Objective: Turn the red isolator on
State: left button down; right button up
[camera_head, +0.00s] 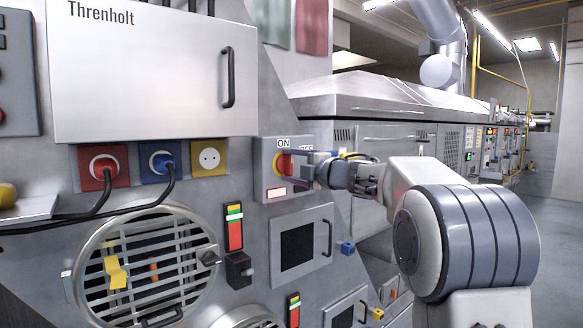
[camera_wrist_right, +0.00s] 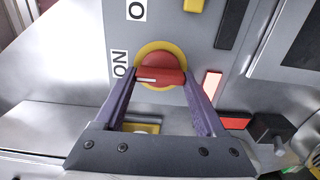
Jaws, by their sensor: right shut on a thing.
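The red isolator (camera_head: 283,164) is a red rotary knob on a yellow ring, on a grey box in the head view. An ON label sits above it, and an OFF label to its right is partly covered by my gripper. My right gripper (camera_head: 312,169) is at the knob. In the right wrist view its two purple fingers (camera_wrist_right: 158,80) are shut on the knob's red bar (camera_wrist_right: 161,76), one at each end. The bar lies crosswise, and its white mark is at the left end, towards the ON label (camera_wrist_right: 119,64). My left gripper is not in view.
A pale box beneath the knob (camera_head: 277,192) is lit. A small door (camera_head: 322,218) with a handle is below right. An open aisle lies at far right.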

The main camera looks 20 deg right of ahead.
jog(key=shift+f, duration=0.1)
jog(key=o, duration=1.3)
jog(key=b+v, duration=0.2)
jog(key=v, duration=0.8)
jog(key=shift+s+d, duration=0.1)
jog(key=shift+s, duration=0.15)
